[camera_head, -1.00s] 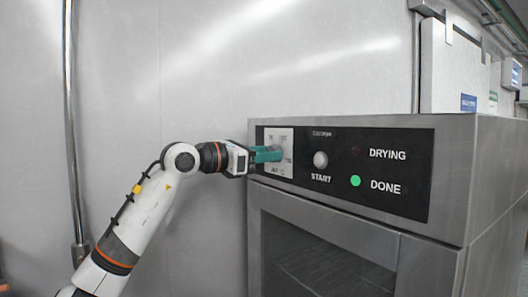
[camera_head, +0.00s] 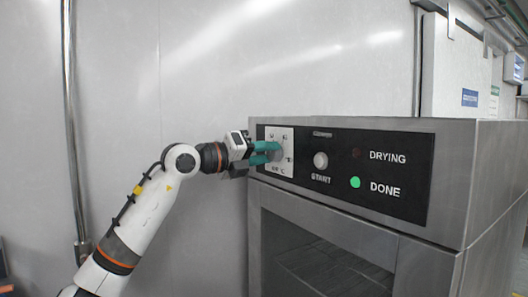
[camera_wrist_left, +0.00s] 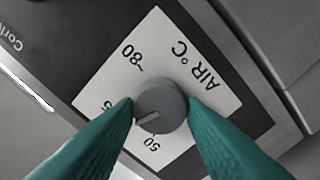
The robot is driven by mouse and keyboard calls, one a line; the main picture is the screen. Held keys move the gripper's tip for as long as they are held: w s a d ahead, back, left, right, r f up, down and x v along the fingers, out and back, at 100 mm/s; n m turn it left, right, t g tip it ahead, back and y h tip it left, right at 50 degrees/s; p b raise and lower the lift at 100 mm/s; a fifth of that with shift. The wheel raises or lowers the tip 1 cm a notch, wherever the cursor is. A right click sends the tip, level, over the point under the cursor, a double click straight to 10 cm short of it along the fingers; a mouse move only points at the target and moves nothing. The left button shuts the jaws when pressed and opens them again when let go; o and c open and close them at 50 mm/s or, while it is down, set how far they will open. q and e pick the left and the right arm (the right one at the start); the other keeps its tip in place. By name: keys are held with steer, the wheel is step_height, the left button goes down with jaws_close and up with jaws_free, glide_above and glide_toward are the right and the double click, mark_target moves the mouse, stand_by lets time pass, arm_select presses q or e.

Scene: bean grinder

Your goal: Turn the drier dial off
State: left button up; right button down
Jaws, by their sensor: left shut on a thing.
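The drier (camera_head: 455,180) is a grey metal cabinet with a black control panel at the right of the head view. Its grey round dial (camera_head: 278,153) sits on a white plate at the panel's left end. The dial (camera_wrist_left: 160,103) also shows in the left wrist view, its light pointer mark toward the lower left, between a partly hidden number and 50. My left gripper (camera_head: 272,152) has its green fingers shut on the dial, one on either side; they show close up in the wrist view (camera_wrist_left: 160,108). My right gripper is not in view.
A START knob (camera_head: 320,160), a dark DRYING lamp (camera_head: 357,153) and a lit green DONE lamp (camera_head: 355,183) are right of the dial. The glass door (camera_head: 325,262) is below. A vertical pipe (camera_head: 72,130) runs along the wall at left.

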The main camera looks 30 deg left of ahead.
arm_select(q)
steer(key=n+p, duration=0.1)
steer(key=n, duration=0.5)
steer(key=shift+f, duration=0.1)
steer(key=n+p, duration=0.1)
steer(key=n, duration=0.5)
steer(key=shift+n, duration=0.4)
steer(key=n+p, duration=0.1)
steer(key=n, duration=0.4)
steer(key=shift+f+p, duration=0.1)
steer(key=shift+p, duration=0.2)
steer(key=n+p, duration=0.2)
steer(key=n, duration=0.4)
steer(key=shift+n, duration=0.3)
steer(key=o, duration=1)
